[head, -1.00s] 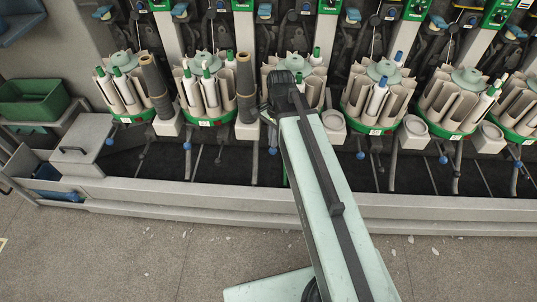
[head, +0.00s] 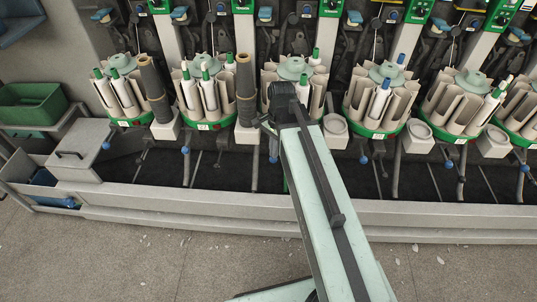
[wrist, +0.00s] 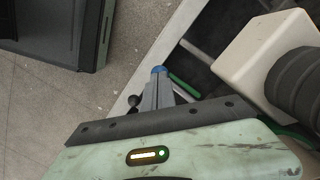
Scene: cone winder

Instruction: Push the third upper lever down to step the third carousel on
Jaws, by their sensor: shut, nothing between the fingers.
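The upper levers have blue handles in a row along the top of the head view. The third one (head: 265,14) stands above the third carousel (head: 294,70), which has a pale green hub, pale pockets and a few green-tipped bobbins. My arm covers part of this carousel. My gripper (head: 266,126) is in front of its lower left side, well below the upper lever, and mostly hidden by my wrist. In the wrist view my gripper (wrist: 159,94) is shut with grey fingers. A blue knob (wrist: 158,70) shows just past the fingertips; I cannot tell whether they touch.
A dark cone tube (head: 246,80) stands on a pale block left of the third carousel. Lower levers with blue knobs, such as the second (head: 186,149), hang below the carousels. The grey trough rim (head: 230,210) runs along the front. Floor in front is open.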

